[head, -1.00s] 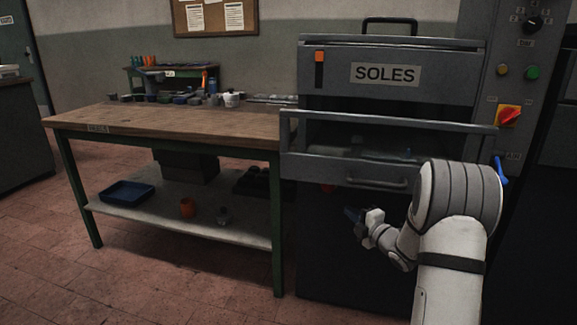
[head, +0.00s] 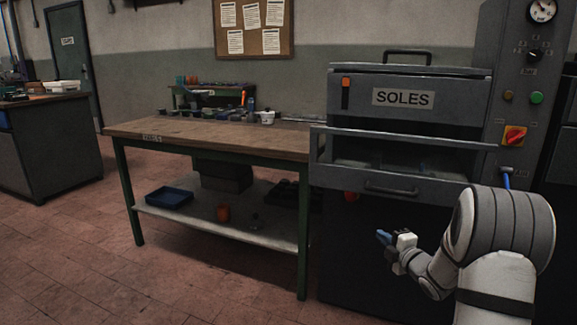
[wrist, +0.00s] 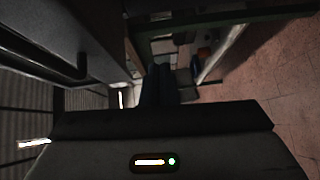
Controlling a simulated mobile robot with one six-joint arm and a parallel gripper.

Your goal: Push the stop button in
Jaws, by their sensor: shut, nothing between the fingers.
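A round red part (head: 351,196), which may be the stop button, shows small under the drawer on the press's dark lower front. The control panel (head: 512,72) at the right has an amber button (head: 508,96), a green button (head: 536,98) and a red switch on a yellow plate (head: 515,136); no readable label marks any as stop. My gripper (head: 384,238) is shut and empty, its blue fingers pointing left, below and right of the red part in the picture and apart from the panel. In the wrist view, the dark closed fingers (wrist: 157,86) show; no button is clear there.
The grey press marked SOLES (head: 403,98) has a protruding rail (head: 400,137) and a drawer handle (head: 390,190) above my gripper. A wooden workbench (head: 200,136) with a lower shelf (head: 215,222) stands left of it. The tiled floor (head: 80,250) in front is clear.

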